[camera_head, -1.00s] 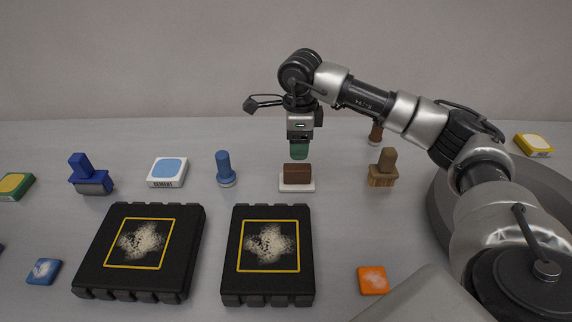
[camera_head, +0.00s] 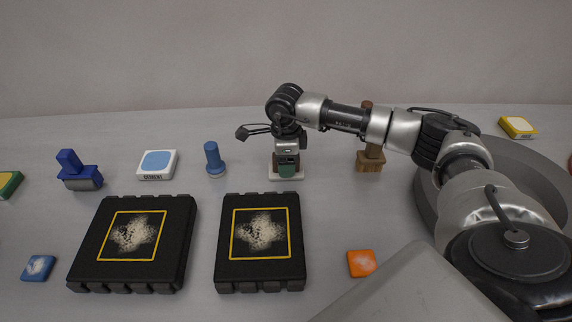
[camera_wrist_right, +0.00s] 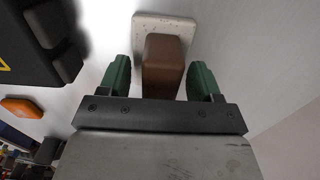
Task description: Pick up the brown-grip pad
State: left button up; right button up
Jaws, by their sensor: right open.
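The brown-grip pad has a brown block grip on a pale speckled base. In the right wrist view its brown grip (camera_wrist_right: 163,66) stands between the two green fingers, and its pale base (camera_wrist_right: 150,22) lies beyond them. My left gripper is out of view.
Two black panels (camera_head: 135,285) (camera_head: 260,280) lie in front. A blue stamp (camera_head: 214,158) and a white-and-blue pad (camera_head: 157,164) are to the left. A wooden stamp (camera_head: 369,161) is close on the right. An orange square (camera_head: 361,263) lies at the front right.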

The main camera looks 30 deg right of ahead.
jog(key=c, duration=1)
jog(key=shift+c, duration=0.2)
jog(key=shift+r, duration=0.1)
jog(key=shift+w+r, duration=0.1)
jog(key=shift+r, duration=0.4)
notch_tip(320, 180, up, 3)
jog(key=shift+f, duration=0.2)
jog(key=s+a+r+b, duration=0.1)
jog(key=s+a+r, duration=0.6)
jog(key=s, duration=0.2)
jog(key=shift+a+r, duration=0.15)
jog(key=shift+a, duration=0.2)
jog(key=o, duration=0.4)
jog(key=c, duration=0.5)
